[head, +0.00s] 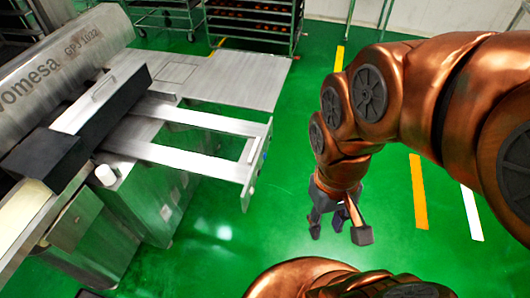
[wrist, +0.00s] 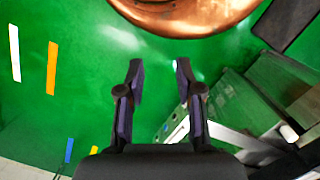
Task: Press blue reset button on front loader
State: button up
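The front loader (head: 190,158) is a pale metal frame of two rails that juts from the machine and ends in a narrow upright end plate (head: 256,167). Tiny marks, one of them bluish, show on that plate, but they are too small to tell the blue reset button for sure. The plate also shows in the wrist view (wrist: 172,122), right of and below the fingertips. My gripper (head: 338,230) hangs over the green floor, right of the end plate and apart from it. In the wrist view its two dark fingers (wrist: 160,68) are spread with nothing between them.
The grey encrusting machine (head: 60,60) fills the left. A flat metal table (head: 230,80) lies behind the loader. Wheeled racks (head: 255,22) stand at the back. Green floor is clear around my gripper, with yellow (head: 418,190) and white (head: 471,212) floor stripes to the right.

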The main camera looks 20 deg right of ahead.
grip_shut()
dwell(1.4)
